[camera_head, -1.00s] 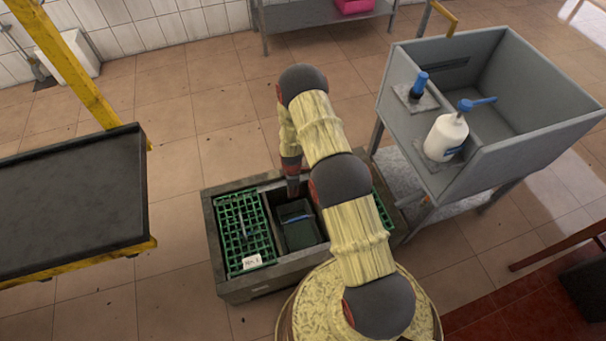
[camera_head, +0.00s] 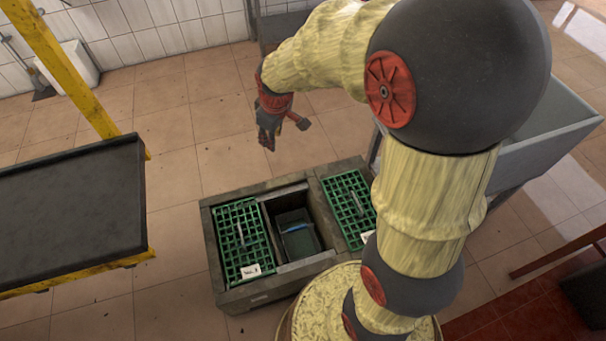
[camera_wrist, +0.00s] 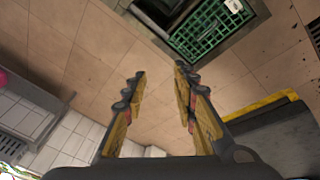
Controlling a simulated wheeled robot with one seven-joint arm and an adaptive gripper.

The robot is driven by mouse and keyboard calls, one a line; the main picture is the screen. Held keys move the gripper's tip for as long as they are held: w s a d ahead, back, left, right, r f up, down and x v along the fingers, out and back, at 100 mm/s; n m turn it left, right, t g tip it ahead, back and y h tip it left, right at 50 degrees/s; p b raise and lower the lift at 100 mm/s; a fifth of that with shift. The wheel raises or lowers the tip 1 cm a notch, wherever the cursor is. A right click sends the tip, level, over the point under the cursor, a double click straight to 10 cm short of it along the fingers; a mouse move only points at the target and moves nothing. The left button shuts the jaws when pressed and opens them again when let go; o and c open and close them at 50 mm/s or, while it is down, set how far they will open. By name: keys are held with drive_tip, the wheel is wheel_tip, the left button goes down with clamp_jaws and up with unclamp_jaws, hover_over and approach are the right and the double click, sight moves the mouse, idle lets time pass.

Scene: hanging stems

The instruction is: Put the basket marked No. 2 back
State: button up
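A grey crate-like box (camera_head: 235,296) stands on the floor with three bays. Its left bay holds a green grid basket (camera_head: 240,240) with a white tag, probably No. 1. Its right bay holds another green grid basket (camera_head: 347,205); its tag is mostly hidden by my arm. In the middle bay a dark container (camera_head: 298,240) with a blue strip sits low; no tag shows on it. My gripper (camera_head: 268,138) hangs above the floor behind the box, apart from it. In the wrist view my gripper (camera_wrist: 159,76) is open and empty, with a green basket (camera_wrist: 205,32) beyond.
A black-topped table (camera_head: 70,205) with a yellow frame stands at the left. A grey sink unit (camera_head: 540,140) stands at the right, largely hidden by my arm. Tiled floor (camera_head: 165,180) is clear between the table and the box.

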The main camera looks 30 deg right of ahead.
drive_tip(key=s+a+r+m, duration=0.1)
drive_tip(key=s+r, duration=0.3)
drive_tip(key=s, duration=0.4)
drive_tip(key=s+a+r+m+t, duration=0.1)
drive_tip(key=s+a+r+m, duration=0.1)
drive_tip(key=s+r, duration=0.3)
drive_tip(key=s+a+r+m+t, duration=0.1)
drive_tip(key=s+r+m, duration=0.2)
drive_tip(key=s, duration=0.8)
drive_tip(key=shift+s+a+r, duration=0.15)
drive_tip(key=shift+r, duration=0.8)
